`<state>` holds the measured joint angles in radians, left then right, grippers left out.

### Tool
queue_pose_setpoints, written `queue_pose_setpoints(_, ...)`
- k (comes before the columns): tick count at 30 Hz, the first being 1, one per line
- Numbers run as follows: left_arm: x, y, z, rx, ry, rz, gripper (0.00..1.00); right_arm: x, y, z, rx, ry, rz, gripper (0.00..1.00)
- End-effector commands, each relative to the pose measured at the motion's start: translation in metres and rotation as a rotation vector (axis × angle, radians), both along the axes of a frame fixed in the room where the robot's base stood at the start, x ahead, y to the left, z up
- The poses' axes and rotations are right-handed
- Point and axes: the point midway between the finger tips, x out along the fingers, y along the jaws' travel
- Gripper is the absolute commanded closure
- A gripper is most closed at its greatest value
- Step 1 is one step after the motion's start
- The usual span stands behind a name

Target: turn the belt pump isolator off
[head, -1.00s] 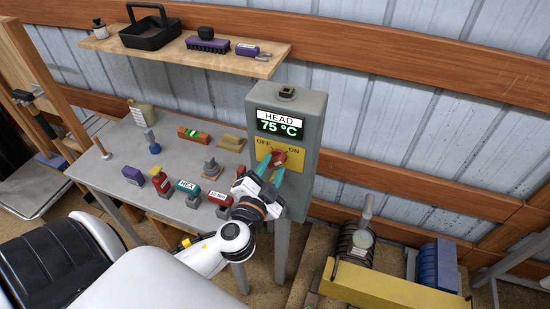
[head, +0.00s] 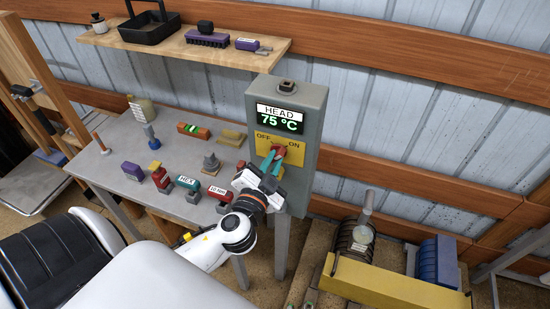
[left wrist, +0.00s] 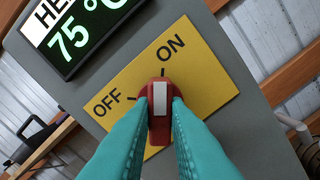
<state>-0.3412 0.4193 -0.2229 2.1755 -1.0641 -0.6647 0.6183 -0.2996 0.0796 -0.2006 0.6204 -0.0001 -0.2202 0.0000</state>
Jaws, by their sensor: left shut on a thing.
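The isolator is a red knob (head: 281,151) on a yellow plate (head: 262,146) lettered OFF on the left and ON on the right. The plate is on the front of a grey box (head: 312,125). In the left wrist view the knob (left wrist: 160,100) has a pale stripe, whose end points at the tick by ON. My left gripper (head: 273,160) is shut on the knob, with one teal finger (left wrist: 160,125) on each side of it. The fingers hide the lower part of the plate. My right gripper is not in view.
A display (head: 279,118) above the plate reads HEAD 75 °C. A grey bench (head: 125,180) with several tools and blocks stands left of the box. A wooden shelf (head: 185,50) is above it. A yellow beam (head: 390,287) and machinery are low at the right.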

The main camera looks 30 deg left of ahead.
Motion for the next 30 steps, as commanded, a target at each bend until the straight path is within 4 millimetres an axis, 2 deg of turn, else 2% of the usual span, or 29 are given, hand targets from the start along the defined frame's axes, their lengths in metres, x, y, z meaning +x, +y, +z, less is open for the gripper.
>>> queue_pose_setpoints(1,0.0,0.0,-0.004,-0.031,-0.007,0.001,1.0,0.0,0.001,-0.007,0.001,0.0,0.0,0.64)
queue_pose_setpoints(15,0.0,0.0,-0.003,-0.39,-0.093,0.001,1.0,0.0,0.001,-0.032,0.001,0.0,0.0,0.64)
queue_pose_setpoints(27,0.0,0.0,-0.001,-0.437,-0.102,0.0,1.0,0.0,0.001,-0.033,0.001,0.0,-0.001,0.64)
queue_pose_setpoints(30,0.0,0.0,-0.003,-0.5,-0.118,0.001,1.0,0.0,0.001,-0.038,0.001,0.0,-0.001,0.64)
